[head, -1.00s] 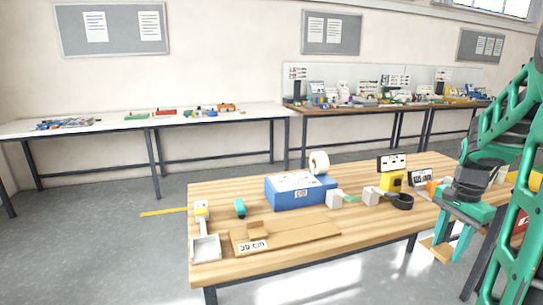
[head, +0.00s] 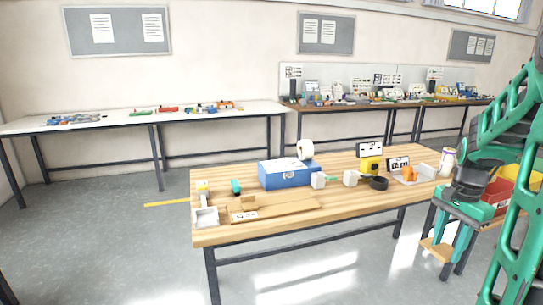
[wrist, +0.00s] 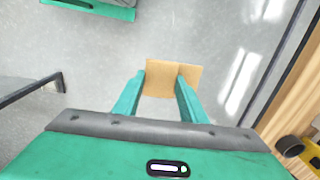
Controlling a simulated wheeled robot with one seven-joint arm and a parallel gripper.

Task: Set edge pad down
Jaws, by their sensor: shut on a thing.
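The edge pad is a small tan cardboard piece. It shows in the wrist view (wrist: 160,78) between the two teal fingers and in the head view (head: 436,252) at the lower right. My gripper (wrist: 162,80) is shut on it and holds it in the air, over grey floor as the wrist camera sees it. In the head view my gripper (head: 452,240) is in front of the right end of the wooden workbench (head: 340,200). The fingers hide part of the pad.
The workbench carries a blue box (head: 288,175), a flat cardboard sheet (head: 285,209), white blocks, a black tape roll (head: 379,183) and a white tray (head: 206,217). A red bin (head: 497,192) stands at the right, partly behind my arm. Open floor lies in front.

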